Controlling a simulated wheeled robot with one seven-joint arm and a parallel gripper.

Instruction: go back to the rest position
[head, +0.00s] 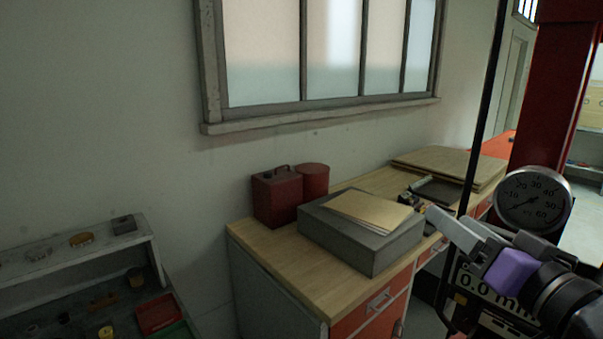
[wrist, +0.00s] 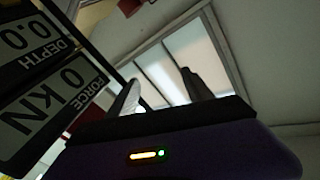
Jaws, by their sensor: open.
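My gripper (head: 440,216) reaches in from the right edge of the head view, with a purple body and grey fingers. It points left, in front of the desk's right part in the picture. In the wrist view my gripper's two fingers (wrist: 162,92) stand apart, one light and one dark, with nothing between them. No gate valve can be made out in either view.
A round gauge (head: 535,200) and a readout panel (head: 487,284) stand close to my gripper; the readout panel (wrist: 45,80) fills the wrist view's left. A wooden desk (head: 275,262) carries a grey box (head: 345,240) and red cans (head: 277,197). A shelf (head: 70,262) stands left.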

